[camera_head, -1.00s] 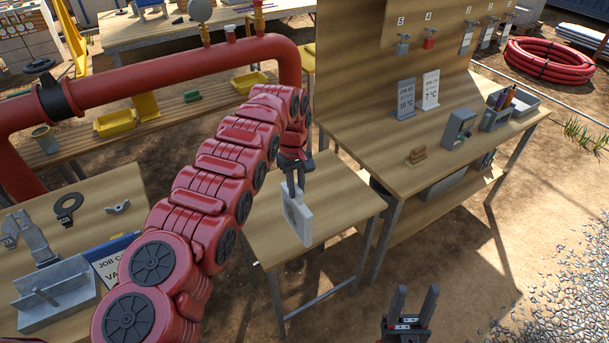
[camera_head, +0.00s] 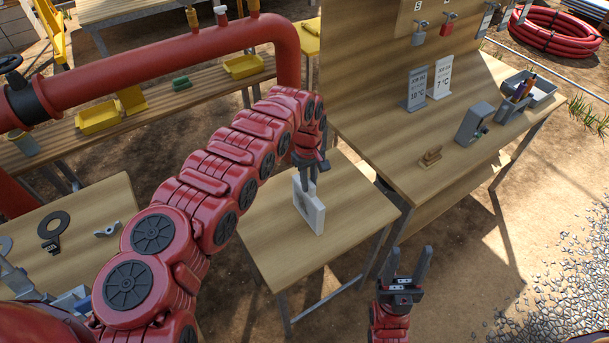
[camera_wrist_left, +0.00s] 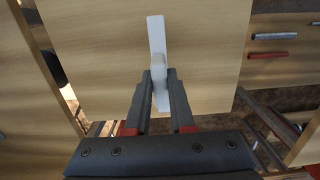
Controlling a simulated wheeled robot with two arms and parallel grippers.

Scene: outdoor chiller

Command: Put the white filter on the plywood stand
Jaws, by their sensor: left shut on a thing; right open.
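The white filter (camera_head: 312,212) is a flat, square-edged block held upright over the wooden top of the plywood stand (camera_head: 350,205). My left gripper (camera_head: 307,180) is shut on its upper part. In the left wrist view the filter (camera_wrist_left: 157,38) shows nearly edge-on between the fingers (camera_wrist_left: 160,84), with the stand's top (camera_wrist_left: 100,45) behind it. I cannot tell whether its lower edge touches the stand. My right gripper (camera_head: 408,264) is open and empty, to the right of the stand's front leg.
A larger workbench (camera_head: 390,130) with a tall back board stands right of the stand, holding two signs (camera_head: 428,84) and a grey box (camera_head: 474,124). A red pipe (camera_head: 150,72) runs behind on the left. Another table (camera_head: 85,205) is at left. The stand's top around the filter looks clear.

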